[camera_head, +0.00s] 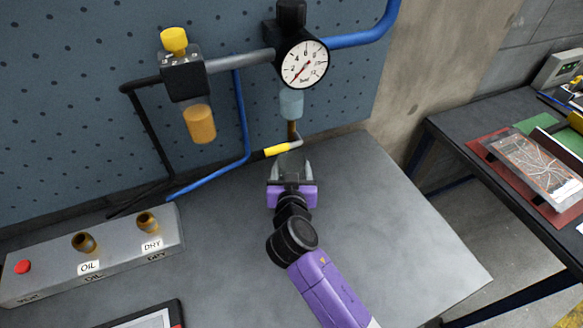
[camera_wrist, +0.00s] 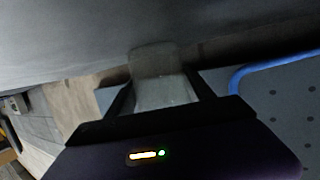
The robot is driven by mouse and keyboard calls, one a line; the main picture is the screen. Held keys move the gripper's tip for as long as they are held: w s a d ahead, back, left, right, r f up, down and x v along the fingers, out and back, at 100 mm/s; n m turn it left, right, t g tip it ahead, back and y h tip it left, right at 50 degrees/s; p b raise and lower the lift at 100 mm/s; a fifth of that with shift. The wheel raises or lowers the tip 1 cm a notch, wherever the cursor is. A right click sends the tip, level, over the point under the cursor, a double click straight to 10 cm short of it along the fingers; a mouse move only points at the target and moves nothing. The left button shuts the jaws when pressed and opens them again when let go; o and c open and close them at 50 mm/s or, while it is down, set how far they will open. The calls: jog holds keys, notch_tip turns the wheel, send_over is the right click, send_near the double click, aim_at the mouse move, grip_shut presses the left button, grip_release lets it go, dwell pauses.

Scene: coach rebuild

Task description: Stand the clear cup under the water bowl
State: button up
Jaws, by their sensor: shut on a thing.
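The water bowl (camera_head: 291,104) is a pale blue, see-through bowl hanging below the pressure gauge (camera_head: 303,64) at the back of the bench. A short brown outlet (camera_head: 291,130) shows under it. My gripper (camera_head: 291,168) is in front of and lower than the outlet in the head view, with its fingers pointing to the wall. In the wrist view the clear cup (camera_wrist: 155,68) is between the two fingers, and my gripper (camera_wrist: 160,88) is shut on it. In the head view the cup is hard to make out among the fingers. The gap between cup and outlet cannot be judged.
A yellow-sleeved lever (camera_head: 277,150) sits close to my fingers. An amber oil bowl (camera_head: 200,124) and blue hose (camera_head: 243,115) are to the left. A grey block (camera_head: 110,254) marked OIL and DRY stands front left. The bench (camera_head: 400,240) at right is clear.

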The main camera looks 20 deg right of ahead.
jog(key=shift+f, duration=0.15)
jog(key=o, duration=1.3)
jog(key=shift+o, duration=0.2)
jog(key=shift+r, duration=0.3)
jog(key=b+v, duration=0.1)
jog(key=v, duration=1)
jog(key=shift+s+f+b, duration=0.15)
jog(key=shift+b, duration=0.25)
jog(key=shift+s+a, duration=0.1)
jog(key=shift+s, duration=0.2)
jog(key=shift+r, duration=0.25)
